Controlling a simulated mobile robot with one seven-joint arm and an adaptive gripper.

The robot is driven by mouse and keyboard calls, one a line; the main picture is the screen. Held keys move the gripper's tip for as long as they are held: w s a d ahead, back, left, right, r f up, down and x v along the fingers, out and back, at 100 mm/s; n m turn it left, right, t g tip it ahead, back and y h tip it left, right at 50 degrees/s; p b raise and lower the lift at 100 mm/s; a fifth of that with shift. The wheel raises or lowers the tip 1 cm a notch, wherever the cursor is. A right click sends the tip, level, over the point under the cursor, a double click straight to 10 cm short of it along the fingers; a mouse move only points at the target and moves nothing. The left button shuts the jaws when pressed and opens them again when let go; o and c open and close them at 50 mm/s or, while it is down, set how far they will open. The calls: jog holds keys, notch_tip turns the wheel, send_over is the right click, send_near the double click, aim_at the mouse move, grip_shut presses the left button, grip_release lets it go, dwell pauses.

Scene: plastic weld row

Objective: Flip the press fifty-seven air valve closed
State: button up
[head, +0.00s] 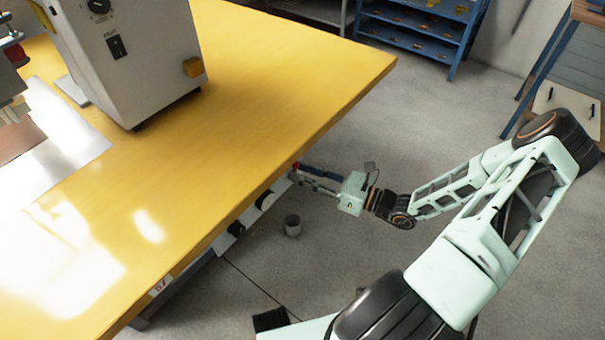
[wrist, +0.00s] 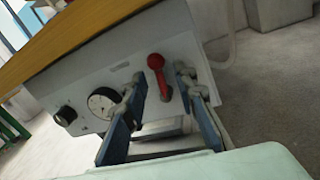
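The air valve's red lever (wrist: 157,66) shows in the wrist view, on a pale panel (wrist: 120,65) under the yellow table edge. Its round knob is at the top and its stem runs down to a reddish pivot. My gripper (wrist: 158,82) is open, with one blue-grey finger on each side of the lever. I cannot tell whether either finger touches it. In the head view my gripper (head: 307,174) reaches under the table's right edge, with a bit of red at its tips. A label with 57 (head: 160,286) is on the table edge.
A round gauge (wrist: 103,103) and a black knob (wrist: 65,115) sit left of the lever. The yellow table (head: 200,190) overhangs the panel and carries a large grey machine (head: 135,60). Floor right of the table is open.

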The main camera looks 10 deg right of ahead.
jog(key=shift+w+a, duration=0.15)
grip_shut()
jog(key=shift+r, duration=0.1)
jog(key=shift+a+r+n+p, duration=0.2)
jog(key=shift+n+p, duration=0.3)
jog(key=shift+p, duration=0.2)
jog(key=shift+a+n+p, duration=0.1)
jog(key=shift+n+p, duration=0.25)
jog(key=shift+n, duration=0.25)
